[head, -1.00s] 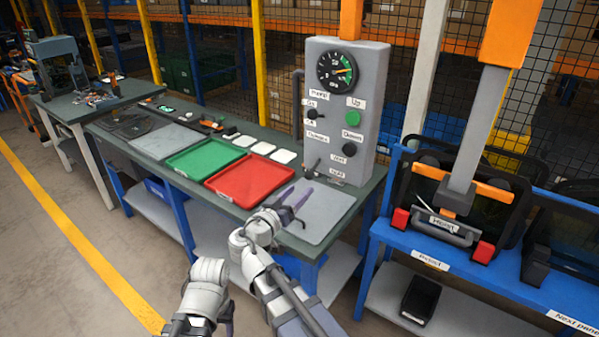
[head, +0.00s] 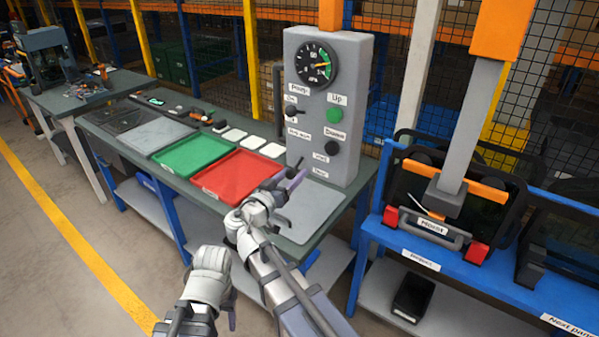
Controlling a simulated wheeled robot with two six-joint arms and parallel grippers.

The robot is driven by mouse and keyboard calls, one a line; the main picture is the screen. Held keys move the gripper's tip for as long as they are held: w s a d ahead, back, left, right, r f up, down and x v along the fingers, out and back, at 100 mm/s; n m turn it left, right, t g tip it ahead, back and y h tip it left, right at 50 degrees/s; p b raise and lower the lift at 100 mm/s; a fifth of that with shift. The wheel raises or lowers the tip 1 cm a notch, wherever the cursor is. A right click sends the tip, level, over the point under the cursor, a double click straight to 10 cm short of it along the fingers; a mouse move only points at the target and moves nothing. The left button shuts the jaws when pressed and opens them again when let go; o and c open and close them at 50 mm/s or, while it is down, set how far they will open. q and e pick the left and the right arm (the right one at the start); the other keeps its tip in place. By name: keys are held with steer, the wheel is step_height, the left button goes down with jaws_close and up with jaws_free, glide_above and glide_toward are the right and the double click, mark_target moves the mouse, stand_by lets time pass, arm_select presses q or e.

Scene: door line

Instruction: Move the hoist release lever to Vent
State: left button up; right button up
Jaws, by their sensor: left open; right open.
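The grey control panel (head: 352,110) stands at the back of the bench. Low on its left side is a small dark lever (head: 291,172), beside two small labels (head: 320,165) too blurred to read surely.
A red tray (head: 232,178), a green tray (head: 190,155) and a grey mat (head: 312,212) lie on the bench. A blue rack (head: 455,268) stands right.

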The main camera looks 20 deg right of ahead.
steer(key=shift+s+a, duration=0.1)
steer(key=shift+a, duration=0.05)
steer(key=shift+c, duration=2)
jaws_close()
